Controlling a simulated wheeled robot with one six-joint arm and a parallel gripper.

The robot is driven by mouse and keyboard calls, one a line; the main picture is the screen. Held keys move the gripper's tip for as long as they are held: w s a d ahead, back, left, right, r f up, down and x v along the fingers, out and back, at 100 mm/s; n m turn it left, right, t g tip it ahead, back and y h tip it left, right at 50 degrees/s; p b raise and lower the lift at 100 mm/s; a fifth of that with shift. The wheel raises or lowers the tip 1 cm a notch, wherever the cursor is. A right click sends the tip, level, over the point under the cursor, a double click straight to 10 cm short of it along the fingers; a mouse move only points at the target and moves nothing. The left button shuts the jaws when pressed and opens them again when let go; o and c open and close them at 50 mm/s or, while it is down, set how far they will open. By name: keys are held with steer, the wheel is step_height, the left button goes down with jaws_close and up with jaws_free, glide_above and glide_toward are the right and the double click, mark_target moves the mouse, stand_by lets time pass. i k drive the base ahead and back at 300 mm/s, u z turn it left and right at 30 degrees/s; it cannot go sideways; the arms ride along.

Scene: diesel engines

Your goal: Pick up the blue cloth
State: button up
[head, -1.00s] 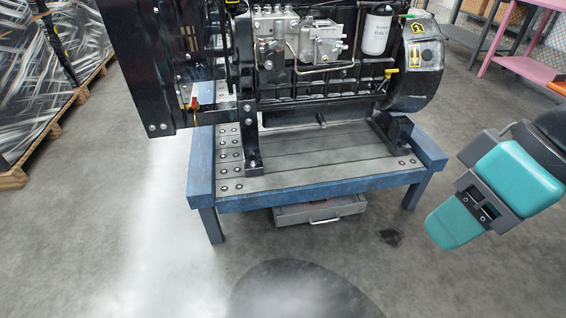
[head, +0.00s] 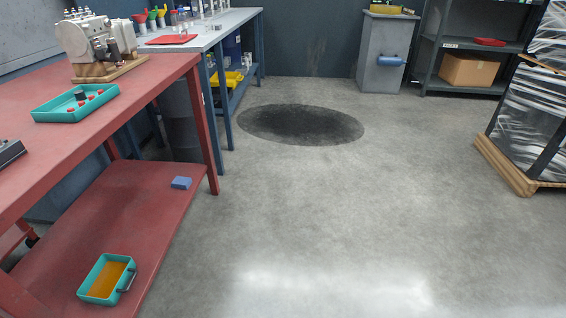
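A small blue block-shaped item (head: 181,183), which may be the folded blue cloth, lies on the lower red shelf (head: 130,195) of the red workbench, near its right end. It is too small to tell its material. A blue roll (head: 391,60) also shows on the front of a grey cabinet (head: 381,78) at the back. My gripper is not in view.
The red bench top (head: 60,75) holds a teal tray (head: 75,103) and a pump on a wooden base (head: 110,72). A teal pan of amber liquid (head: 106,279) sits on the lower shelf. A wrapped pallet (head: 525,170) stands right. The middle floor is clear.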

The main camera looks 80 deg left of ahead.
mark_target(179, 182)
steer(key=u, duration=3.25)
